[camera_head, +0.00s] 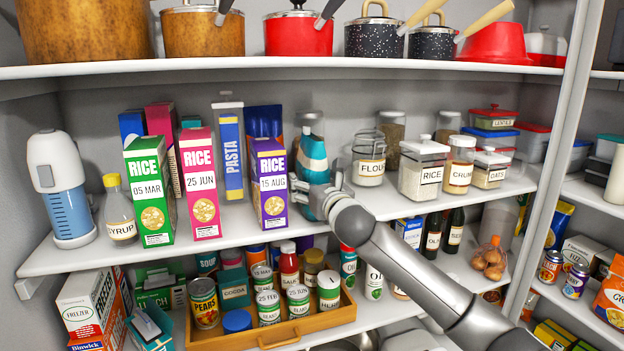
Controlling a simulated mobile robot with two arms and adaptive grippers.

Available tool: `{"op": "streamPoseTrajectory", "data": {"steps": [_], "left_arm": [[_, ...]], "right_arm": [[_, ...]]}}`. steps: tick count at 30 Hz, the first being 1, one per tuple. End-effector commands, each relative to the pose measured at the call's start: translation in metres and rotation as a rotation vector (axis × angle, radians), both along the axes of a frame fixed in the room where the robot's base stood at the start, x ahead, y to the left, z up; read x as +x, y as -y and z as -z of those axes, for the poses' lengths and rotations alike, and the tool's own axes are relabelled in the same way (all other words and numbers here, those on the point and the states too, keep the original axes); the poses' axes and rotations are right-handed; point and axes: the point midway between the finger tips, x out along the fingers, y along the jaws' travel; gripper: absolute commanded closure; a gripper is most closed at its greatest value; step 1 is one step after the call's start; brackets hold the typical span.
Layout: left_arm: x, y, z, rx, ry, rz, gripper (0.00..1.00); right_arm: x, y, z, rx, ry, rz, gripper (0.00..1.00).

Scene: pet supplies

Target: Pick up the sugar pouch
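My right arm reaches in from the lower right, and its gripper (308,187) is at the middle shelf, just right of the purple rice box. A teal pouch-like item (313,155) with a grey top stands right at the gripper, partly hidden by it. I see no sugar label on it, so I cannot tell if it is the sugar pouch. The fingers overlap its lower part; whether they are closed on it is unclear. A dark blue pack (263,121) stands behind the purple rice box, its label hidden. My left gripper is not in view.
The purple rice box (270,190) stands close left of the gripper, with the pink rice box (200,185) further left. A flour jar (369,160) and rice jar (423,172) stand to the right. A wooden tray (285,335) of cans sits below.

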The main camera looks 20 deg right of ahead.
Motion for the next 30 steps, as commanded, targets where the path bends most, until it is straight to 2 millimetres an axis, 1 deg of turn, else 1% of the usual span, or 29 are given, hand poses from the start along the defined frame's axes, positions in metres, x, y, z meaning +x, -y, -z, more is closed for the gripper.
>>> {"op": "streamPoseTrajectory", "data": {"steps": [1,2,11,12,19,23,26,30], "left_arm": [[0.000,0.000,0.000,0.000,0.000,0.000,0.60],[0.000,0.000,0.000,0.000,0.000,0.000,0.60],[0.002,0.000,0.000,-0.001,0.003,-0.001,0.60],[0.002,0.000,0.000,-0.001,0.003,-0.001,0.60],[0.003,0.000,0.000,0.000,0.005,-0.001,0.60],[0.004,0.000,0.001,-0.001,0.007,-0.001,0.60],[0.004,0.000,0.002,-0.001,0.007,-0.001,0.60],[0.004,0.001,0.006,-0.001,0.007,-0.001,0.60]], "right_arm": [[0.000,0.000,0.000,0.000,0.000,0.000,0.31],[0.000,0.000,0.000,0.000,0.000,0.000,0.35],[0.000,0.000,0.000,0.000,0.000,0.000,0.73],[-0.001,0.000,-0.004,0.001,0.007,-0.001,0.74],[0.000,0.000,-0.004,0.001,0.007,-0.001,0.74],[0.000,0.000,-0.009,0.001,0.007,-0.001,0.74],[0.000,0.000,-0.018,0.000,0.011,-0.001,0.74],[-0.001,0.000,-0.037,0.001,0.012,-0.001,0.74]]}}
